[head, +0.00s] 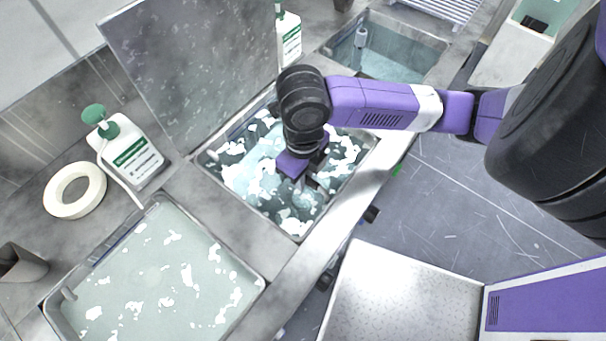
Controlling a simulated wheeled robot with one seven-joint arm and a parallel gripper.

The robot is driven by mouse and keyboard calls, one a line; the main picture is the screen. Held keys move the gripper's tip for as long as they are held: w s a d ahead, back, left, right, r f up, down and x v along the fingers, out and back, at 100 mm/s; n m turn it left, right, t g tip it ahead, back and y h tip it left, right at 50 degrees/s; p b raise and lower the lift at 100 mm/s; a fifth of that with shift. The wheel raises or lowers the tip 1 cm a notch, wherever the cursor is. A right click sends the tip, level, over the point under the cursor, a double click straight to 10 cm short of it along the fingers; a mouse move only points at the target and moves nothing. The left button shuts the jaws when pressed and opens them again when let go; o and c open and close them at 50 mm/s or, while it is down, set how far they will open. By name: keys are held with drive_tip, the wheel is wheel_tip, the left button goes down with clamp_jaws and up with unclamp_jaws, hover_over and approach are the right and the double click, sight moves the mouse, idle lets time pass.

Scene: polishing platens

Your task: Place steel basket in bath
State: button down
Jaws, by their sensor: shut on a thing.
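The middle bath (222,185) is a sunken steel tank of dark teal liquid with white foam patches, its hinged lid (190,65) standing raised behind it. My gripper (306,182) points down into the right part of this bath, low at the liquid. It is shut on what seems to be the steel basket, only small grey parts of which show by the fingers. The rest of the basket is hidden by my gripper, the foam and the liquid, so I cannot tell whether it rests on the bottom.
A foamy pale bath (160,285) lies at front left and another open bath (395,62) at the back. White bottles with green labels (130,155) (289,38) and a white tape roll (75,190) stand on the counter. My arm crosses the counter's right edge.

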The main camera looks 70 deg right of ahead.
drive_tip(key=shift+f, duration=0.15)
drive_tip(key=c, duration=1.4)
unclamp_jaws()
drive_tip(key=shift+o, duration=0.2)
